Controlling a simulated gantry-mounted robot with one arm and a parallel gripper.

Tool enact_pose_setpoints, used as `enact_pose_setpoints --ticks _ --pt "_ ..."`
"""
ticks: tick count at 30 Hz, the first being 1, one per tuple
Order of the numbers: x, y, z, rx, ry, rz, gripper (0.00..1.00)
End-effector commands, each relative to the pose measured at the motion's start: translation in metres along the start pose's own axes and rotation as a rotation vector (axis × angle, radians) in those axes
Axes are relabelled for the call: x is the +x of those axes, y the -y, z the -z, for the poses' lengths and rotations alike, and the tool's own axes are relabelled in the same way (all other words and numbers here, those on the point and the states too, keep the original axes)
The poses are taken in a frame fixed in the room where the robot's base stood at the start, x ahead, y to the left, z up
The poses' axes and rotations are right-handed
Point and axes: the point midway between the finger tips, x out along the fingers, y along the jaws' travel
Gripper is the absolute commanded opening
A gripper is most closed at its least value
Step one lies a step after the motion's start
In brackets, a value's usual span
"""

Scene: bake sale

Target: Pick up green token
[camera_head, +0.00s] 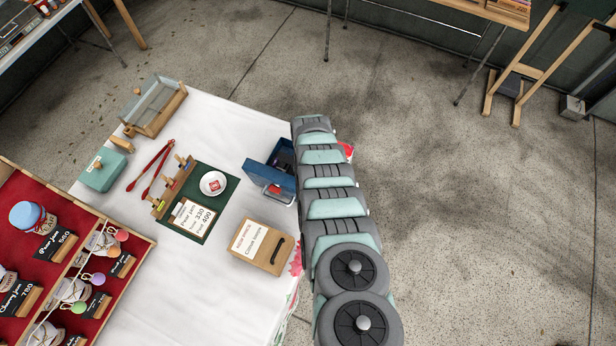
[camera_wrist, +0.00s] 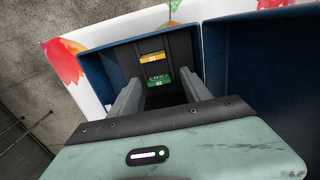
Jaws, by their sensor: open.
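The green token (camera_wrist: 160,78) shows in the wrist view as a small green piece with pale lettering inside the blue box (camera_wrist: 105,57). A yellow token (camera_wrist: 152,57) lies just beyond it. My gripper (camera_wrist: 159,75) is open, its two grey fingers reaching down into the box on either side of the green token. The fingers hold nothing, and I cannot tell how far above the token they are. In the head view the blue box (camera_head: 259,173) stands on the table beside my arm; the tokens cannot be made out there.
The box walls and raised blue lid (camera_wrist: 265,75) stand close around my gripper. On the white tablecloth (camera_head: 242,118), a slotted wooden box (camera_head: 277,259) stands nearby, with a white dish (camera_head: 204,181) on a green mat (camera_head: 226,185). Red tongs (camera_head: 149,170) lie farther left.

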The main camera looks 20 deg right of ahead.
Motion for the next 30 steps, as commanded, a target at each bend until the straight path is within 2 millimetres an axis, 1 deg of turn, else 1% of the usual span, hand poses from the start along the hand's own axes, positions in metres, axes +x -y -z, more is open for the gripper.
enact_pose_setpoints --ticks 8,27,28,30 --pt "-0.0002 -0.0008 0.0002 0.000 0.000 -0.002 0.56" --pt "-0.0004 -0.0011 0.0002 0.000 -0.001 -0.002 0.03" --pt "-0.0004 -0.0011 0.0002 0.000 -0.001 -0.002 0.01" --pt "-0.0004 -0.0011 0.0002 0.000 -0.001 -0.002 0.00"
